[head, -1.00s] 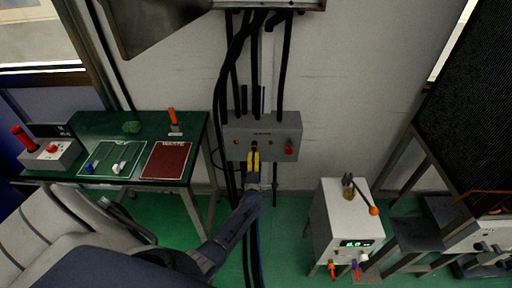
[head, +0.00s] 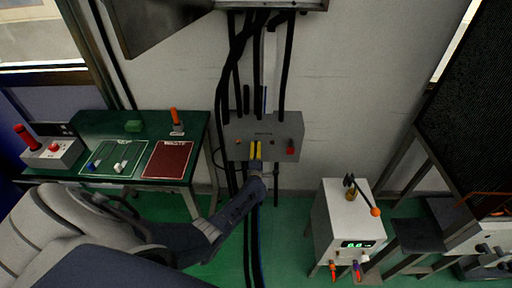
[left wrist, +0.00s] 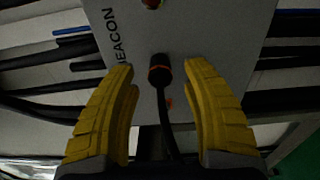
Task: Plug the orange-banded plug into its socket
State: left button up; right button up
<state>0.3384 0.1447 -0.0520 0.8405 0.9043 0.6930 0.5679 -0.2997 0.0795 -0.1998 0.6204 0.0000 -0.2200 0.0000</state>
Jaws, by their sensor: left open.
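The plug (left wrist: 160,72) is black with an orange-red band and sits end-on against the face of the grey box (left wrist: 205,35), marked "BEACON" in the left wrist view. Its black cord hangs down from it. Whether it is fully seated cannot be told. My left gripper (left wrist: 165,95) is open, its two yellow fingers on either side of the plug and cord with gaps on both sides. In the head view, the left gripper (head: 255,149) is at the lower front of the wall-mounted grey box (head: 240,128), hiding much of the plug. My right gripper is not in view.
Black cables run down the wall behind the box. A green table (head: 190,125) with a red-levered control box (head: 52,152) stands at left. A white cabinet (head: 340,212) with a green display stands on the floor at right. Open floor lies between.

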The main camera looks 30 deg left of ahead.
pick_arm(q)
jog(key=shift+x, duration=1.1)
dwell(0.6)
grip_shut()
dwell(0.3)
jog(key=shift+s, duration=0.1)
jog(key=shift+s+d, duration=0.35)
jog(key=shift+s, duration=0.1)
jog(key=shift+v, duration=2.35)
jog(key=shift+a, duration=0.1)
